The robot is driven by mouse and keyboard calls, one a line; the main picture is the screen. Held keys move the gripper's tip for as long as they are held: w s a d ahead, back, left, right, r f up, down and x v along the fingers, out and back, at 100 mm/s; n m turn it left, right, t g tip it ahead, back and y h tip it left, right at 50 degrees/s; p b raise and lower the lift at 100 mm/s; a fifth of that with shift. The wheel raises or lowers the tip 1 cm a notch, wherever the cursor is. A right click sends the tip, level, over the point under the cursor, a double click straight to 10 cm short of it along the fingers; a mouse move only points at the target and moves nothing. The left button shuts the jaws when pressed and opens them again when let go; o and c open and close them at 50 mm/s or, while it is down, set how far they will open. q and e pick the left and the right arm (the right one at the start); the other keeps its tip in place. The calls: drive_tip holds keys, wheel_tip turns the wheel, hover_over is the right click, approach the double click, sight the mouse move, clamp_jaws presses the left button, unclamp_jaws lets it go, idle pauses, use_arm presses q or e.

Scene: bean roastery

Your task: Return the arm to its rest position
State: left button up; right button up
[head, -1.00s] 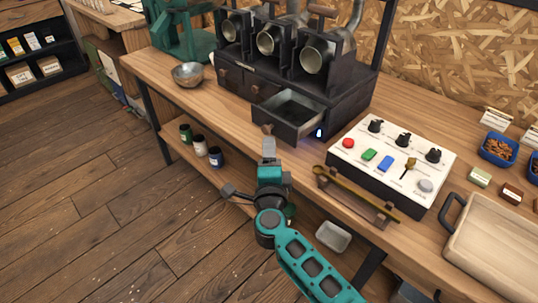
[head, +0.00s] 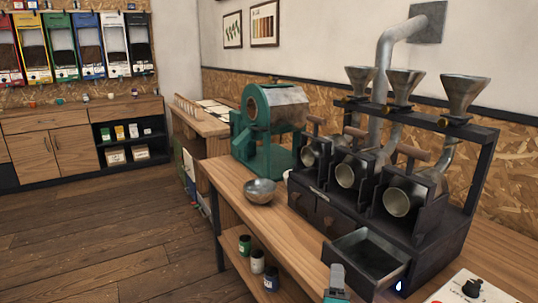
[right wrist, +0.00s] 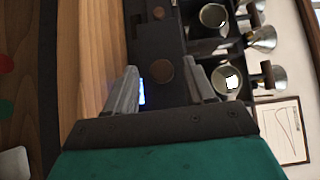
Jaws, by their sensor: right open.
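My right gripper (head: 335,283) shows at the bottom edge of the head view, with only its grey fingertip part and a bit of teal in frame. It is just in front of the open metal drawer (head: 352,249) of the dark roaster (head: 440,232). In the right wrist view the two grey fingers of this gripper (right wrist: 162,88) stand apart with nothing held between them. The dark roaster front and a round brown knob (right wrist: 162,68) lie beyond them. Most of the right arm is out of the head view. My left gripper is in neither view.
The wooden workbench (head: 235,188) carries a metal bowl (head: 260,191) and a green machine (head: 262,150). Jars (head: 257,261) stand on the shelf below. Open wooden floor (head: 110,240) lies at left.

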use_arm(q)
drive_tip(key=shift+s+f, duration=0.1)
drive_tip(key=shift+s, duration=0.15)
use_arm(e)
drive_tip(key=s+d+f+n+g+y, duration=0.1)
drive_tip(key=s+f+n+g+y, duration=0.1)
drive_tip(key=s+f+n, duration=0.2)
drive_tip(key=s+d+f+n+g+y, duration=0.1)
drive_tip(key=s+f+n, duration=0.4)
drive_tip(key=s+n, duration=0.6)
drive_tip(key=s+d+f+n+g+y, duration=0.1)
drive_tip(key=s+f+n+g+y, duration=0.2)
drive_tip(key=s+f+n, duration=0.2)
drive_tip(key=s+n, duration=0.3)
drive_tip(key=shift+s+d+g, duration=0.15)
drive_tip(key=shift+s+g, duration=0.15)
drive_tip(key=shift+s, duration=0.05)
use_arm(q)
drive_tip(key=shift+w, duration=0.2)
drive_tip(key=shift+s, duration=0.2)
